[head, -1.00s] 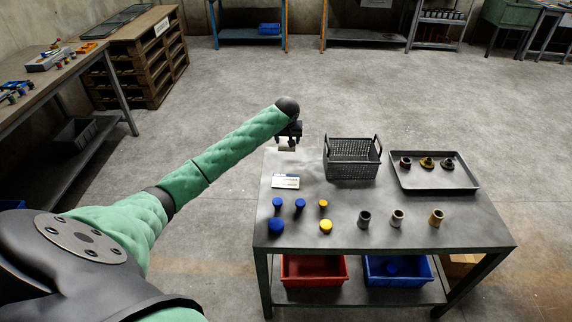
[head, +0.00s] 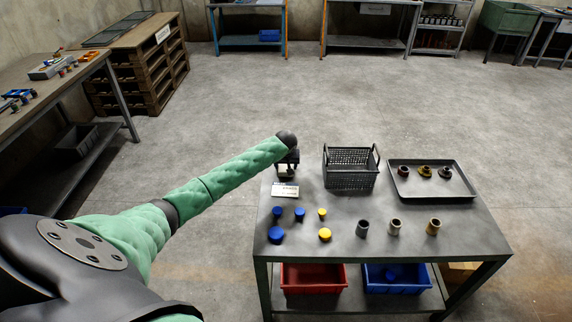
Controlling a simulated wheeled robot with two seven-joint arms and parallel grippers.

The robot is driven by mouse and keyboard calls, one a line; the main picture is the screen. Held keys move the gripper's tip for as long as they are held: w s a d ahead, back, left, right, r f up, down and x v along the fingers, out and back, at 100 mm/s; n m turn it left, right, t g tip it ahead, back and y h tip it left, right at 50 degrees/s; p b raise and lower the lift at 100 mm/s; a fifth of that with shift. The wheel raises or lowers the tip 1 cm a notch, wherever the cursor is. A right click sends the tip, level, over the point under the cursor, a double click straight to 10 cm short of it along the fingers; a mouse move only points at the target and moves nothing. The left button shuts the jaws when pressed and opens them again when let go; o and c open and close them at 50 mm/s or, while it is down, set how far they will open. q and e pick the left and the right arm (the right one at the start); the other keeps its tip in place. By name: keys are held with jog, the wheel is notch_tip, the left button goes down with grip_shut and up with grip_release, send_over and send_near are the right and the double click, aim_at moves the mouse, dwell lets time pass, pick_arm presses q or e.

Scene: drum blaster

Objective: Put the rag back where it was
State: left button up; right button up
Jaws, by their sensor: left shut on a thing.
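My left gripper (head: 287,166) is over the back left corner of the metal table (head: 345,205). It is shut on a small pale thing, the rag (head: 286,172), which shows just below the fingers. The rag is small in the picture, and I cannot tell whether it touches the tabletop. A white printed card (head: 285,190) lies on the table just in front of it. My right gripper is not in view.
A black basket (head: 350,168) stands right of the gripper, and a grey tray (head: 432,191) with several parts is farther right. Blue caps (head: 276,234), yellow caps (head: 325,234) and several small cylinders (head: 395,226) stand in front. Red and blue bins sit on the lower shelf.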

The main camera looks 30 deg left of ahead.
pick_arm(q)
jog(key=shift+f, duration=0.1)
jog(key=o, duration=0.7)
jog(key=shift+c, duration=0.2)
jog(key=shift+o, duration=1.1)
jog(key=shift+s+d+r, duration=0.1)
jog(key=shift+d+r, duration=0.05)
jog(key=shift+r, duration=0.3)
jog(key=b+v, duration=0.2)
jog(key=v, duration=0.9)
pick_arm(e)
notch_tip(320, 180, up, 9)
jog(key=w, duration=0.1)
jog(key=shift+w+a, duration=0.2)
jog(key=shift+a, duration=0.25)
pick_arm(q)
jog(key=shift+r, duration=0.1)
